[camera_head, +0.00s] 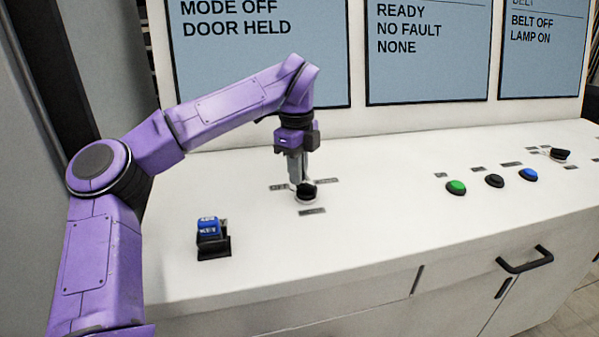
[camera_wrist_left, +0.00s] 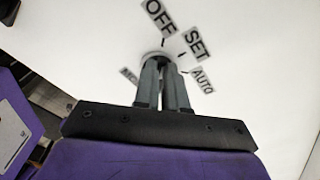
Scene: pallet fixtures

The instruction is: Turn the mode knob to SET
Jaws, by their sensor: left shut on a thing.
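The mode knob (camera_head: 306,192) is a small black knob on the white console top, with label plates around it. My left gripper (camera_head: 299,182) comes down on it from above and is shut on it. In the left wrist view, the gripper's fingers (camera_wrist_left: 165,62) close together over the knob and hide most of it. The OFF label (camera_wrist_left: 160,16), the SET label (camera_wrist_left: 196,43) and the AUTO label (camera_wrist_left: 203,80) show around it, and a fourth label is partly hidden at the left. The left screen (camera_head: 255,50) reads MODE OFF and DOOR HELD. My right gripper is not in view.
A blue key block (camera_head: 208,226) in a black holder stands to the left and nearer. Green (camera_head: 456,187), black (camera_head: 494,181) and blue (camera_head: 528,174) buttons lie to the right, with another black knob (camera_head: 560,154) beyond. The console top between is clear.

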